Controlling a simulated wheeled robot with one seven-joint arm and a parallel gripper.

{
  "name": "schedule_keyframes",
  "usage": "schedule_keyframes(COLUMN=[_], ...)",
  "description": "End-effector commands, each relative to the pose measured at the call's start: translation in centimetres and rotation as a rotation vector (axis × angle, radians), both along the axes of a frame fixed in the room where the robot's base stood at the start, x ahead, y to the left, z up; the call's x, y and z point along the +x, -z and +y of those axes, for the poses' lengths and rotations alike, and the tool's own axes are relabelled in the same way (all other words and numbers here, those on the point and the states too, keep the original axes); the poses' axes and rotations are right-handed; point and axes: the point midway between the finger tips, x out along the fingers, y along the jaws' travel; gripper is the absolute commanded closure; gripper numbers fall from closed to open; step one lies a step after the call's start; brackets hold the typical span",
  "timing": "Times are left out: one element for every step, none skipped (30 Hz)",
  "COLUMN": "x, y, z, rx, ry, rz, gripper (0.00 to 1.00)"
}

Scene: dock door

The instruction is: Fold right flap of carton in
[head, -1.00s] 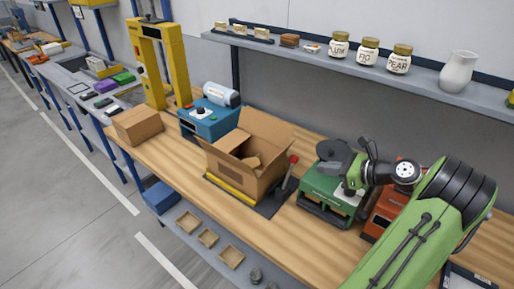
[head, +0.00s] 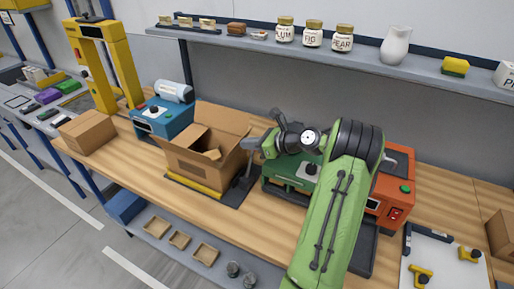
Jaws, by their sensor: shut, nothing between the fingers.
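The open brown carton (head: 192,171) stands on a dark plate on the workbench, left of my gripper. Its large back flap (head: 222,117) stands up. A flap on the left (head: 190,138) leans over the opening, and a small piece of cardboard (head: 212,155) shows inside. The carton's right edge is partly behind my gripper, and I cannot clearly make out the right flap's angle. My gripper (head: 257,145) is shut and empty, just right of the carton's upper right edge. I cannot tell whether it touches the carton.
A dark lever (head: 246,172) stands close by the carton's right side. A green machine (head: 287,176) and an orange machine (head: 391,190) are to the right, partly behind my arm. A blue machine (head: 163,118) and closed box (head: 87,132) stand left. The shelf (head: 350,57) runs above.

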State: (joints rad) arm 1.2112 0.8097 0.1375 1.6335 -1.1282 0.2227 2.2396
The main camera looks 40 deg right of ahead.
Motion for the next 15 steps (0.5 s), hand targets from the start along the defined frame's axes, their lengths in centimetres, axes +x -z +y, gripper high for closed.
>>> schedule_keyframes(x=[0.01, 0.00, 0.00, -0.01, -0.01, -0.02, -0.02, -0.02, -0.01, 0.01, 0.03, 0.07, 0.10, 0.15, 0.21], y=[-0.02, -0.01, -0.01, -0.01, -0.01, -0.01, -0.02, -0.04, -0.08, -0.13, -0.20, -0.32, -0.44, -0.57, -0.68], z=[-0.01, -0.01, -0.01, -0.02, -0.02, -0.02, -0.01, -0.01, 0.01, 0.04, 0.05, 0.10, 0.15, 0.21, 0.29], rx=[0.000, 0.000, 0.000, 0.000, 0.000, 0.000, 0.000, 0.000, -0.001, -0.002, -0.003, -0.005, -0.007, -0.010, -0.014], ry=[0.000, 0.001, 0.000, 0.000, 0.000, 0.000, 0.000, 0.000, 0.000, 0.000, 0.000, 0.000, -0.001, -0.001, -0.001], rz=[0.000, 0.000, 0.000, 0.000, 0.000, 0.000, 0.001, 0.001, 0.003, 0.006, 0.009, 0.015, 0.021, 0.028, 0.037], gripper=[1.00, 1.00, 1.00, 1.00, 1.00, 1.00, 1.00, 1.00, 1.00, 1.00, 1.00, 1.00, 1.00, 1.00, 1.00])
